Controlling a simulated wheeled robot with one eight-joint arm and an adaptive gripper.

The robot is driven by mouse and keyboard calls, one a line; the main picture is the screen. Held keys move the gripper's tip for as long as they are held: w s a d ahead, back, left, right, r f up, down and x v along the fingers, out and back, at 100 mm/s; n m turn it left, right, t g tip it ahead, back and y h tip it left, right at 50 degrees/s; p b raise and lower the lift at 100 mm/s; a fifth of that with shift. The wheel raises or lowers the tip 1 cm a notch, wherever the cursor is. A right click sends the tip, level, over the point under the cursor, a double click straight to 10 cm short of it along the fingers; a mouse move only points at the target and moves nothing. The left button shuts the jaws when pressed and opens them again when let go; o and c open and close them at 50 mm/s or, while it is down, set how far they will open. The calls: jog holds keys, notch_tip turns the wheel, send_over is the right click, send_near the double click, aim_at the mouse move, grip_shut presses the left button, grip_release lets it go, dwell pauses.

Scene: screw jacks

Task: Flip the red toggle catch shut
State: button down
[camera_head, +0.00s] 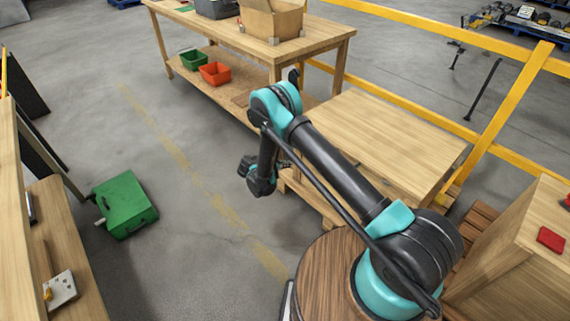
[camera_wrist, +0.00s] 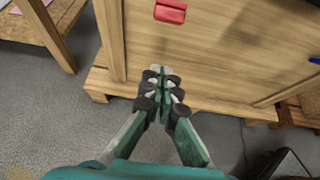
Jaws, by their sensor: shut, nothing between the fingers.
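A red catch-like piece (camera_wrist: 171,11) is fixed to an upright wooden panel (camera_wrist: 215,45) at the top edge of the wrist view. It is partly cut off, and I cannot tell whether it is flipped open or shut. My gripper (camera_wrist: 162,70) is shut and empty, with its fingertips below the red piece in the picture and apart from it. In the head view my gripper (camera_head: 258,178) hangs beside the wooden bench (camera_head: 385,140). The bench front is hidden there, and the red piece on the panel does not show.
A wooden box at the right (camera_head: 510,245) carries a flat red piece (camera_head: 551,240). A green box (camera_head: 125,205) stands on the floor at left. A workbench (camera_head: 320,35) with a carton (camera_head: 272,18) stands behind. Yellow rails (camera_head: 515,85) run at right.

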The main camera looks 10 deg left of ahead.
jog(key=w+d, duration=0.4)
jog(key=w, duration=0.2)
jog(key=shift+d, duration=0.35)
jog(key=shift+w, duration=0.1)
jog(key=shift+w+r+g+y, duration=0.1)
jog(key=shift+r+g+y, duration=0.2)
jog(key=shift+g+y, duration=0.15)
